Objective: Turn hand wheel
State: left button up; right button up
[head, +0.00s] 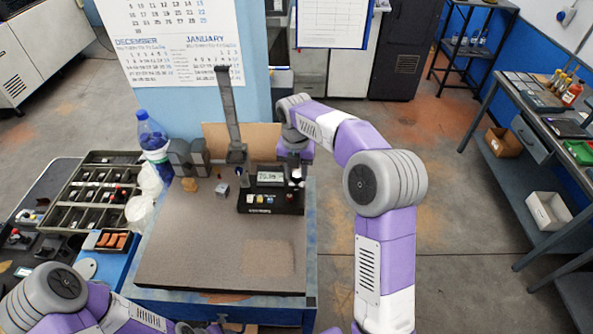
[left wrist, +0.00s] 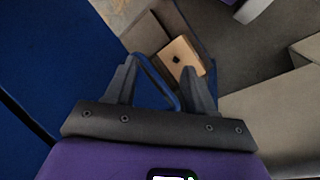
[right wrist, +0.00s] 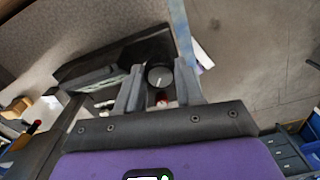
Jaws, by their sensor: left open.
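The hand wheel (right wrist: 160,77) shows in the right wrist view as a small round dark knob with a light mark on its face. It sits at the right end of a black bench instrument (head: 259,202) with a lit display and coloured buttons. My right gripper (right wrist: 160,72) has its fingers on both sides of the knob, with no clear gap. They stand closer together than my left fingers. In the head view my arm's end partly covers that area. My left gripper (left wrist: 168,75) is open and empty, low beside the bench, with floor and a cardboard box beyond it.
The instrument stands on a grey-brown bench top (head: 200,260), whose front is clear. A metal post (head: 231,115), a small grey cube (head: 222,190) and a water bottle (head: 152,135) stand behind or left of it. A sectioned tray (head: 90,190) lies to the left.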

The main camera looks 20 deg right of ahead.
jog(key=c, duration=0.5)
jog(key=shift+o, duration=0.2)
